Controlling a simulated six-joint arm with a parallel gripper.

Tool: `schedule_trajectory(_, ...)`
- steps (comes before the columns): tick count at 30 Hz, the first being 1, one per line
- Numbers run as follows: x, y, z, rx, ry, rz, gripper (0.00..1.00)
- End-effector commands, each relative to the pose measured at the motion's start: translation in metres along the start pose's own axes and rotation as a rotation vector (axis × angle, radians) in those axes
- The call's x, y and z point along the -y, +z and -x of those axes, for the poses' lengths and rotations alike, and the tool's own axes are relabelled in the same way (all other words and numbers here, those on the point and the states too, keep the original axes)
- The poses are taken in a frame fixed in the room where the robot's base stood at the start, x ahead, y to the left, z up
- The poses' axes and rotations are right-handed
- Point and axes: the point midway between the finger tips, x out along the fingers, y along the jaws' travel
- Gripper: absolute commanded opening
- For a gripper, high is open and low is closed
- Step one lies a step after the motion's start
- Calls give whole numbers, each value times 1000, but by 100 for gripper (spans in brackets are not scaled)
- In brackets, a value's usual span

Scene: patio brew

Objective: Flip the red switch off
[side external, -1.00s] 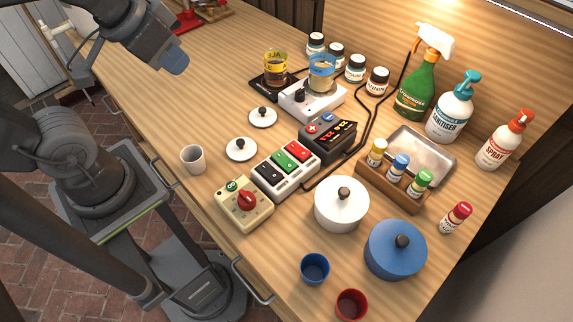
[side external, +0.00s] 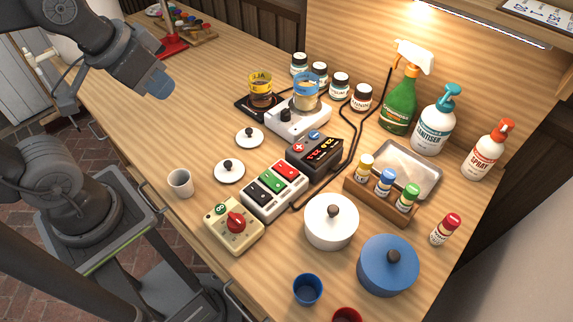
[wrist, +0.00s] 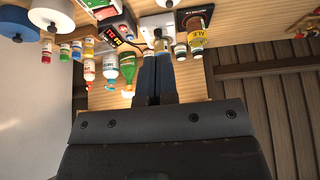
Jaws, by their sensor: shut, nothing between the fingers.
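A white switch box (side external: 262,208) with black, green and red rocker switches stands mid-table in the side view. The red switch (side external: 286,170) is at its far end, beside a dark timer; its tilt is too small to tell. The box's green and red part shows at the top of the wrist view (wrist: 97,10), cut off by the edge. My gripper (side external: 158,86) is up at the left in the side view, well away from the box and above the table. Its fingers (wrist: 156,78) are shut and empty in the wrist view.
A dark timer (side external: 314,154) adjoins the red end. A beige box with a red knob (side external: 234,224) is at the near end. White lids (side external: 229,171), a cup (side external: 180,183) and a white pot (side external: 331,222) surround the box. Bottles stand behind.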

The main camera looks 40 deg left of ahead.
Motion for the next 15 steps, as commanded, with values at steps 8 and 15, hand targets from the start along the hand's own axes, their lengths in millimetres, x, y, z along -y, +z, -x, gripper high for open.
schedule_trajectory(8, -24, -35, -12, 120, 54, 7, 0)
schedule_trajectory(15, -64, -72, -42, 274, 98, 18, 0)
